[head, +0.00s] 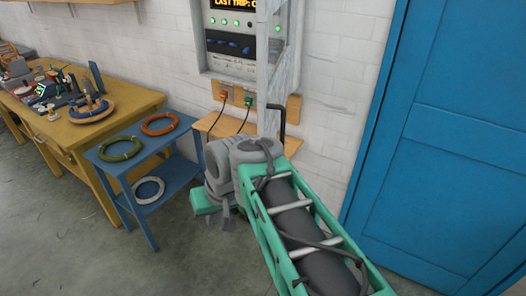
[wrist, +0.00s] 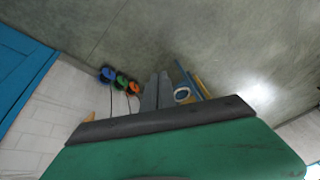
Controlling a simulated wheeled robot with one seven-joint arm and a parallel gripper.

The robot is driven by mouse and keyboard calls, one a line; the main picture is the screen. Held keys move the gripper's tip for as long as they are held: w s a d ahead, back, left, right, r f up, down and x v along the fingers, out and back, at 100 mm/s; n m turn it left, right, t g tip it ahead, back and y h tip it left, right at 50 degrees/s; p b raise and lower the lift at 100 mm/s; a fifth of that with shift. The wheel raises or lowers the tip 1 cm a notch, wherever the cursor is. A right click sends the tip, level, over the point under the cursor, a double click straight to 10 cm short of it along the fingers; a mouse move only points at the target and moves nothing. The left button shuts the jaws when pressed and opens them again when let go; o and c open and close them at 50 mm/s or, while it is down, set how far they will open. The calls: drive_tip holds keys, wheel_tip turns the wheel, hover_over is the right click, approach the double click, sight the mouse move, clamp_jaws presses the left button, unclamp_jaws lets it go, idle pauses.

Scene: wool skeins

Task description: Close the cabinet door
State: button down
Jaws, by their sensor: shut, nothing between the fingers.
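The grey wall cabinet (head: 233,68) is at the top middle of the head view, with lit green lamps, dark switches and an orange text display inside. Its pale grey framed door (head: 269,60) stands open, swung out from the wall and seen almost edge-on at the cabinet's right side. The door's lower end passes behind my arm. My gripper (wrist: 158,88) shows in the wrist view as two grey fingers side by side, shut and empty. In the head view my arm reaches in below the cabinet, and the fingertips cannot be made out clearly. I see no contact with the door.
A blue side table (head: 147,149) holds green and orange coils, with a white coil (head: 149,190) below. A cluttered yellow bench (head: 60,132) stands further left. A wooden shelf (head: 222,123) sits under the cabinet. A large blue door (head: 450,140) fills the right. Several coloured spools (wrist: 122,82) show in the wrist view.

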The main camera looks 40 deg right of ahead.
drive_tip(key=d+r+m+t+p, duration=0.2)
drive_tip(key=d+r+m, duration=0.2)
drive_tip(key=d+r, duration=0.8)
drive_tip(key=s+d+r+m+t, duration=0.15)
drive_tip(key=s+d+r, duration=0.25)
drive_tip(key=s+d, duration=0.55)
drive_tip(key=w+a+r+x, duration=0.1)
drive_tip(key=w+x, duration=0.1)
drive_tip(key=x, duration=1)
drive_tip(key=shift+w+a+m+h+b, duration=0.25)
drive_tip(key=shift+m+h+b, duration=0.05)
drive_tip(key=shift+m+b, duration=0.15)
